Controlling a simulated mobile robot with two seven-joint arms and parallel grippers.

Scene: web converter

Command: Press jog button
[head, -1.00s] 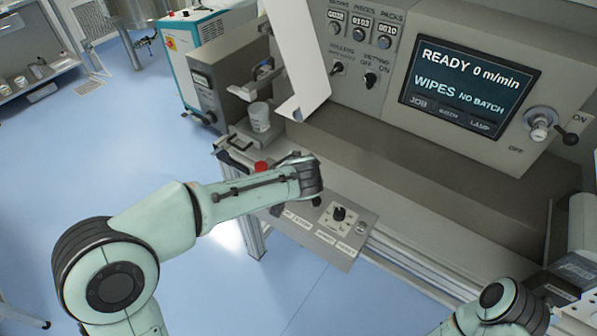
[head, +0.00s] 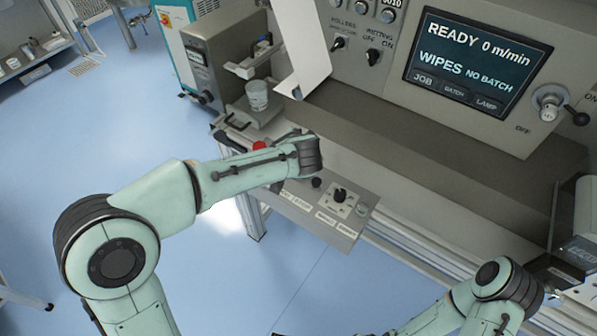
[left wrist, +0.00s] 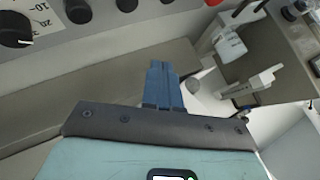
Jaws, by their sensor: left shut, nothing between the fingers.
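A small slanted control panel (head: 300,205) juts from the machine's front in the head view. It carries a black dial (head: 340,195), a black button (head: 317,183) and, at its far end, a red button (head: 259,146). Its labels are too small to read, so I cannot tell which button is jog. My left arm's wrist covers part of this panel, and its fingers are hidden there. In the left wrist view my left gripper (left wrist: 160,68) is shut and empty. Its blue fingertips are apart from a row with a black dial (left wrist: 15,30) and black buttons (left wrist: 78,10).
The machine's screen (head: 477,62) reads READY 0 m/min. A white cup (head: 257,95) stands on a ledge beside a hanging white web (head: 300,50). Rails run below the machine's front. Blue floor (head: 340,275) is open in front. My right forearm is at lower right.

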